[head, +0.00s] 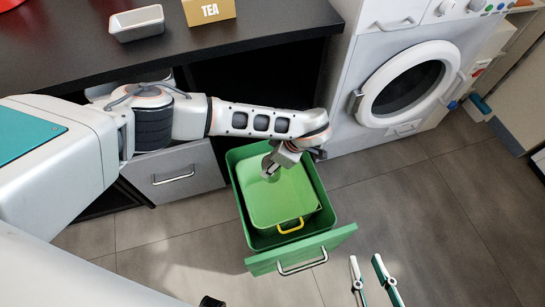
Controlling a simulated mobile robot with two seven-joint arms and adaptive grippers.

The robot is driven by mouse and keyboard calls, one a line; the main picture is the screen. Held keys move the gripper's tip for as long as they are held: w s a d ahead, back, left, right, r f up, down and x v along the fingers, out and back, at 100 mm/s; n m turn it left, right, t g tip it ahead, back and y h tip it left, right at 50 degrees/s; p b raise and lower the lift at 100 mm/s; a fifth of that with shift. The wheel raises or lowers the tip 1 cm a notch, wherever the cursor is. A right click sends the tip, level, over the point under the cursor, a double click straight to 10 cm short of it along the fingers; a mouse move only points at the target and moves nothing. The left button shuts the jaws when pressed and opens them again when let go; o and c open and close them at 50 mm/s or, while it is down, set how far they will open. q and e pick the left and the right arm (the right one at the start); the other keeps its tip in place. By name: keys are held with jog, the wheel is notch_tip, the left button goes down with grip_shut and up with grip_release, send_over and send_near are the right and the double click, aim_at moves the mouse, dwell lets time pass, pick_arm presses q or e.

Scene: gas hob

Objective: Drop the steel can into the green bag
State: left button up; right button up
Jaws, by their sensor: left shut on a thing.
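My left gripper (279,160) is over the back part of the green bag (285,203) and points down. It is shut on the steel can (269,169), which is small, partly covered by the fingers and hard to make out against the green. The bag is light green with a yellow handle (291,227) at its front. It sits inside a darker green pull-out drawer (257,239). I cannot tell the can's exact height over the bag. My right gripper (372,279) shows at the bottom, right of the drawer front, with its two fingers apart and nothing between them.
The open drawer's front panel (303,250) with a metal handle juts out over the tiled floor. A dark counter (255,25) carries a metal tin (137,24) and a TEA box (208,11). A white washing machine (350,60) stands at the right. The floor on the right is clear.

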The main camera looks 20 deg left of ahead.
pick_arm(q)
jog(key=f, duration=0.2)
jog(key=f+b, duration=0.1)
jog(key=shift+s, duration=0.25)
jog(key=shift+w+f+b, duration=0.15)
jog(key=shift+f+b, duration=0.15)
jog(key=shift+f, duration=0.15)
pick_arm(e)
jog(key=shift+s+a+m+y, duration=0.1)
jog(key=shift+a+m+y, duration=0.2)
jog(key=shift+a+m, duration=0.6)
pick_arm(q)
jog(key=shift+r, duration=0.1)
pick_arm(e)
jog(key=shift+a, duration=0.15)
pick_arm(q)
jog(key=o, duration=0.9)
jog(key=v, duration=1.2)
